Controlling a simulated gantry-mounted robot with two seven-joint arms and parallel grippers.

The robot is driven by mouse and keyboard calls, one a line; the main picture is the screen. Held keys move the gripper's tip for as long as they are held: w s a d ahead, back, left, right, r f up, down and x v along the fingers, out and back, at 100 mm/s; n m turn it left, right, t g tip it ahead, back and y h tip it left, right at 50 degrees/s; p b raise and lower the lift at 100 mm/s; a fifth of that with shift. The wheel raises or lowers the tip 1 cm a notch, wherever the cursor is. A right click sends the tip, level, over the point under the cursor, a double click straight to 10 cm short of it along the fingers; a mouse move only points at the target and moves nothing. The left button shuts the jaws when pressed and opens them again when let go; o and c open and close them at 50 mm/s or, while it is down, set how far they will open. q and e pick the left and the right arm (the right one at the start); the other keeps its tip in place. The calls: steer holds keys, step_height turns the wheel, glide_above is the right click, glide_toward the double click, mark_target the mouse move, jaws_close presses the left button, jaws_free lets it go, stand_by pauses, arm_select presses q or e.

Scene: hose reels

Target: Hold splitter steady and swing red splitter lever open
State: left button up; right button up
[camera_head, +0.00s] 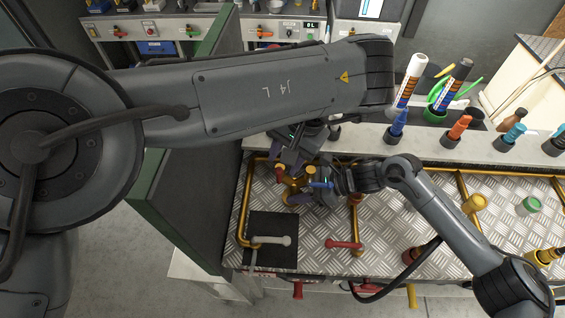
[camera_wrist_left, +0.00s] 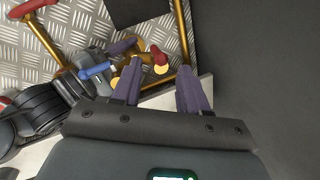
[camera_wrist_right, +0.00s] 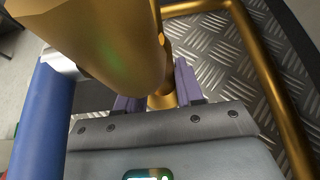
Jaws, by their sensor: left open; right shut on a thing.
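The brass splitter (camera_head: 291,186) stands on the checkered metal deck. Its red lever (camera_wrist_left: 159,60) is on one side and its blue lever (camera_wrist_left: 96,70) on the other; the blue lever also shows large in the right wrist view (camera_wrist_right: 42,120). My right gripper (camera_wrist_right: 158,88) is shut on the splitter's brass body, which fills much of the right wrist view. My left gripper (camera_wrist_left: 159,68) is open just above the splitter, with the red lever's end appearing between its fingertips. I cannot tell whether the fingers touch the lever. My left arm partly hides the splitter from above.
Brass pipes with a white lever (camera_head: 271,240) and a red lever (camera_head: 344,244) run along the deck. A dark green panel (camera_head: 190,150) stands at the left. Colored nozzles and markers line the pale ledge (camera_head: 360,143) behind. The deck's right side holds several fittings.

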arm_select(q)
steer(key=shift+v, duration=1.85)
steer(key=shift+f, duration=0.1)
